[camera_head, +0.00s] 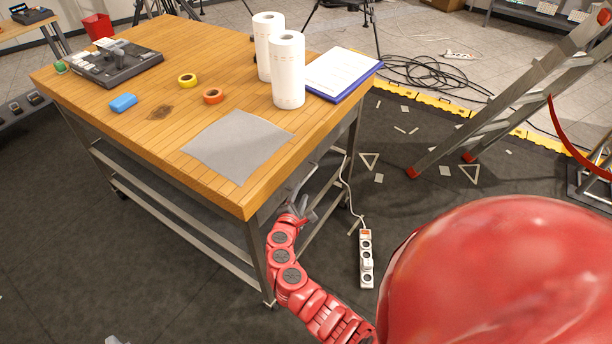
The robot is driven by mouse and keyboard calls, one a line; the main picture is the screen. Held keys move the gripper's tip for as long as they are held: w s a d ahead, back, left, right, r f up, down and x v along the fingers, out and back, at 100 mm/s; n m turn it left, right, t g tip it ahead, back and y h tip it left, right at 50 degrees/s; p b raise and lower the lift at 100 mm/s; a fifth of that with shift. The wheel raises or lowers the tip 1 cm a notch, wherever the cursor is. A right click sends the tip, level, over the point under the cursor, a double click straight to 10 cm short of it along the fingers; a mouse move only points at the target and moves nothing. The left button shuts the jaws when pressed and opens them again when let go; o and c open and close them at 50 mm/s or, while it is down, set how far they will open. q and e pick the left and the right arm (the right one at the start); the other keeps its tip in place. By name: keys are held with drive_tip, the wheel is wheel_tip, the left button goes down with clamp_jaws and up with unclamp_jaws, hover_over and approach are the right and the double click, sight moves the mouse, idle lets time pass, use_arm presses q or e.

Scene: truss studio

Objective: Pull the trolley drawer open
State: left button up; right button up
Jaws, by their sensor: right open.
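The trolley (160,85) has a wooden top on a grey metal frame with lower shelves. Its drawer and handle cannot be made out; the top's overhang and my right arm cover part of its right side. My right gripper (303,198) is open beside the trolley's right side, just below the top's edge near the front corner. Whether it touches the frame cannot be told.
On the top are two paper rolls (288,75), a blue binder (342,74), a grey cloth (238,146), tape rolls and a mixer-like device (115,62). A power strip (366,258) lies on the floor right of the trolley. A ladder (500,100) leans at the right.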

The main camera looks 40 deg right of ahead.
sight(306, 180)
drive_tip(key=b+x, duration=0.1)
drive_tip(key=x, duration=0.9)
clamp_jaws()
idle(1.3)
